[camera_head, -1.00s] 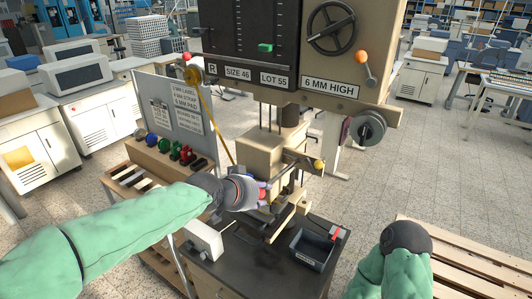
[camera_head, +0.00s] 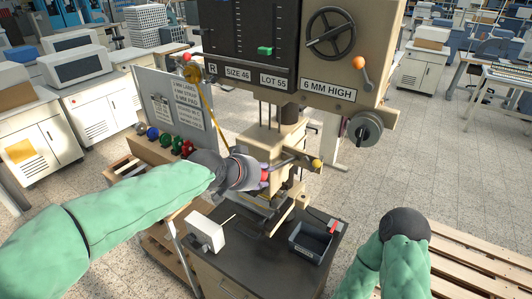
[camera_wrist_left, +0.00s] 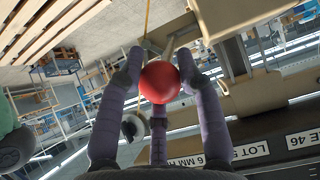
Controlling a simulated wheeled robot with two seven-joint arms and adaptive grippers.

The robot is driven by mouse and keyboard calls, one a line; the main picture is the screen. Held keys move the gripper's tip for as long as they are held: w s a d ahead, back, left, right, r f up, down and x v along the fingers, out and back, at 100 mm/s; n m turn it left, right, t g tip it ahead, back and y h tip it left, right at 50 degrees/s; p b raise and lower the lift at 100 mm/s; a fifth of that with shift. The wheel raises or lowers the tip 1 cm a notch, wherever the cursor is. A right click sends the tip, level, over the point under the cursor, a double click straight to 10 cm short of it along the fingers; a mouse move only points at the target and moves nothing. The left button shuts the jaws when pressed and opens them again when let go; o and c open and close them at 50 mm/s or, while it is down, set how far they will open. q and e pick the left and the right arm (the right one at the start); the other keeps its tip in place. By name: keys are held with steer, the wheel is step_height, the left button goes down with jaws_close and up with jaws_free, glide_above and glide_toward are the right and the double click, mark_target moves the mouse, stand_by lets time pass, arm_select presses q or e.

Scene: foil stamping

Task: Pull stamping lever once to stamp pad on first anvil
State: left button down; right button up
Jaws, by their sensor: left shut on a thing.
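The stamping press (camera_head: 290,110) stands in the middle of the head view. My left gripper (camera_head: 262,176) is shut on the red ball knob (camera_head: 264,176) of the lever, in front of the press head. In the left wrist view my purple fingers (camera_wrist_left: 160,95) close around the red knob (camera_wrist_left: 160,82). The cream press head (camera_head: 262,148) is above the anvil area (camera_head: 284,215), partly hidden by my gripper. The pad and the first anvil cannot be made out clearly.
A dark bin (camera_head: 310,240) with a red part on its rim and a white block (camera_head: 205,232) are on the press's dark table (camera_head: 245,262). A yellow cord hangs left of the press. A wooden pallet (camera_head: 470,255) lies at the right.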

arm_select(q)
steer(key=r+p, duration=0.1)
steer(key=w+r+p, duration=0.1)
steer(key=r, duration=0.1)
steer(key=shift+r, duration=0.1)
steer(key=shift+w+d+r+p, duration=0.25)
steer(key=shift+r+p, duration=0.15)
steer(key=shift+r, duration=0.15)
steer(key=shift+w+d+r+p, duration=0.1)
steer(key=shift+w+r+p, duration=0.1)
steer(key=shift+r+p, duration=0.25)
steer(key=shift+w+d+r+p, duration=0.2)
steer(key=shift+w+r+p, duration=0.1)
steer(key=shift+r, duration=0.3)
steer(key=c, duration=0.8)
jaws_free()
steer(key=shift+a, duration=0.1)
steer(key=shift+o, duration=0.2)
steer(key=shift+s+f, duration=0.1)
steer(key=shift+f, duration=0.15)
steer(key=shift+s+r, duration=0.1)
steer(key=v, duration=1.1)
steer(key=shift+s+a, duration=0.2)
steer(key=shift+a, duration=0.15)
